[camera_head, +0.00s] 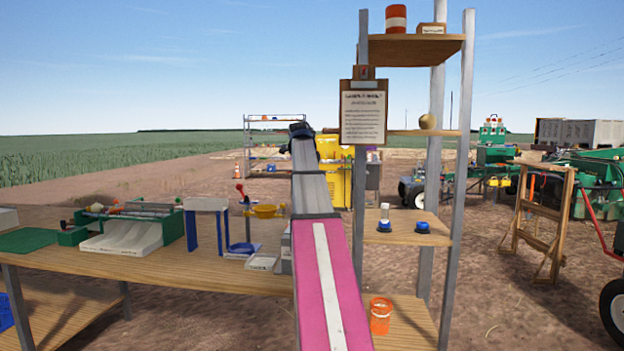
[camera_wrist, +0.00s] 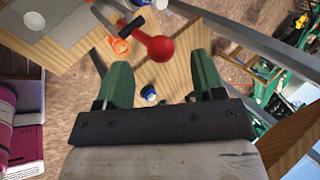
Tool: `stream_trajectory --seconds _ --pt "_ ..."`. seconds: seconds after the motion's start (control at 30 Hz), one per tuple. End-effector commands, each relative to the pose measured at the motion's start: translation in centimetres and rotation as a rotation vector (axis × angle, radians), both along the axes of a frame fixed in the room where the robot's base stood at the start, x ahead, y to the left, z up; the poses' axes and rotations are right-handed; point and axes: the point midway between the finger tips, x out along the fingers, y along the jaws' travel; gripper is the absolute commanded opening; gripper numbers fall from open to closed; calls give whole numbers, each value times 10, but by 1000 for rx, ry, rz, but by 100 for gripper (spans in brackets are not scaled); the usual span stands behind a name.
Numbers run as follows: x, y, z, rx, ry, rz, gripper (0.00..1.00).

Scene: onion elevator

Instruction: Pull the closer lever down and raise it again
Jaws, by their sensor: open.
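A lever with a large red ball knob (camera_wrist: 161,48) shows in the wrist view. My gripper (camera_wrist: 162,72) is open, with two green fingers. The knob sits at the gap between the fingertips, slightly beyond them. I cannot tell how close it is in depth. In the head view, another lever with a red knob (camera_head: 239,187) stands on a blue base on the bench. My arm runs up the middle of the head view and covers part of the bench.
The wooden bench (camera_head: 150,265) holds a green-framed roller device (camera_head: 125,214) and a yellow funnel (camera_head: 265,211). A metal-post shelf (camera_head: 418,48) stands right of my arm, with a clipboard (camera_head: 364,117), blue-based containers (camera_head: 422,227) and an orange cup (camera_head: 381,315).

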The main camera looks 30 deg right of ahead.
Motion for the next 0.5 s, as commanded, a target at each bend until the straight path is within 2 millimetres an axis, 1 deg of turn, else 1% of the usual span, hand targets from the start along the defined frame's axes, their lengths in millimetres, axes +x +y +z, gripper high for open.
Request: stream_trajectory --seconds 0.03,0.2,0.33,0.5 --pt "-4 4 10 -2 -3 1 63" --pt "-14 16 34 -2 -3 1 63" --pt "-20 23 48 -1 -1 0 63" --pt "-24 27 55 -2 -1 -1 63"
